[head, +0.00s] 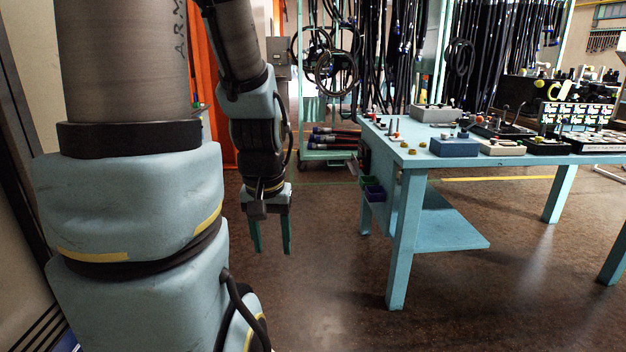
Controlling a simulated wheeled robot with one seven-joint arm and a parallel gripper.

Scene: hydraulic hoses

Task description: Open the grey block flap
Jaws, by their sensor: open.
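A grey block (432,113) sits towards the back left of the light blue workbench (432,159). It is small in the picture, and I cannot make out its flap or whether that is open or shut. My gripper (272,248) hangs with its two green fingers pointing down, open and with nothing between them. It is left of the workbench, over the floor and lower than the bench top, well apart from the grey block.
A blue block (453,147) and several small knobs and fittings share the bench top. Black hoses (490,60) hang on racks behind. The floor (330,270) between my gripper and the bench is clear.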

